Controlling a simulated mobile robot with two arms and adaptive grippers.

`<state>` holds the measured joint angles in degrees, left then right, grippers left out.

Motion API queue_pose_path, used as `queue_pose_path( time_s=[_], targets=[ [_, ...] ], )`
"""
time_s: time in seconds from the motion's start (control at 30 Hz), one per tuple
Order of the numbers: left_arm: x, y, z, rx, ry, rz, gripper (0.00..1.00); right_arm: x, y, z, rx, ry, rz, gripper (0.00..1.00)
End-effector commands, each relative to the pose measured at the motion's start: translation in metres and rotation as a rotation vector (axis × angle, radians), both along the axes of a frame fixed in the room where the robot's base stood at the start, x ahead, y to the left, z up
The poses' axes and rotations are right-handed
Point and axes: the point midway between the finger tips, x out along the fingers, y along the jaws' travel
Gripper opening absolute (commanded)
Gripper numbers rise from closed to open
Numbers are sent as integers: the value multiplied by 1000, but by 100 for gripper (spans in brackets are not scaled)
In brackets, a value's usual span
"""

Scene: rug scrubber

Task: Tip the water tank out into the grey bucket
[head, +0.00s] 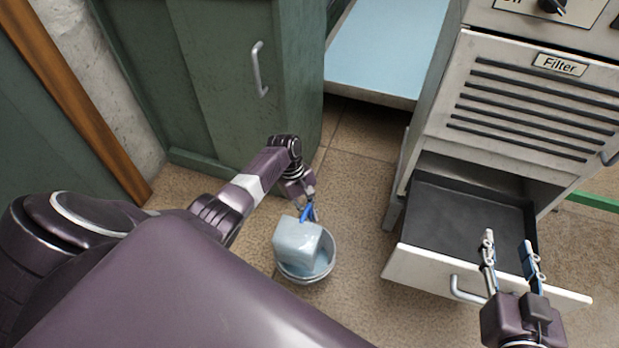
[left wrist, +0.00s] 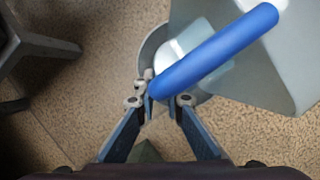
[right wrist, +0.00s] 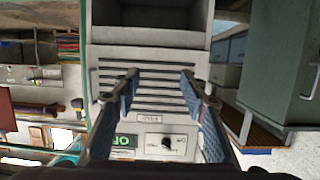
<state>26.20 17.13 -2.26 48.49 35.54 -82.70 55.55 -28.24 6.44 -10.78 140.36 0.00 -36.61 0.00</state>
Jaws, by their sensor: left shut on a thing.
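The water tank (head: 297,244) is a pale, translucent blue-grey box with a blue handle (left wrist: 215,52). In the head view it is over the grey bucket (head: 318,272), which stands on the floor and is partly hidden by the tank. I cannot tell whether the tank touches the rim. My left gripper (head: 307,209) is shut on the blue handle; the tank (left wrist: 265,60) looks tilted in the left wrist view. The bucket (left wrist: 150,50) shows behind the handle there. My right gripper (head: 508,250) is open and empty, above the open drawer's front.
The machine with the "Filter" label (head: 559,65) stands at the right. Its lower drawer (head: 465,225) is pulled out and looks empty. A green cabinet (head: 222,85) stands behind my left arm. Tiled floor (head: 355,180) lies clear between cabinet and drawer.

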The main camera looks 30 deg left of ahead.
Motion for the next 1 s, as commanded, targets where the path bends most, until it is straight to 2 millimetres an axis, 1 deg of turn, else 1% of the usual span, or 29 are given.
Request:
queue_pose_path(
  time_s=[1.0],
  targets=[
    [3,1,-1,-4,18,0,0,9,7,30,35,-139,9,40]
  ],
)
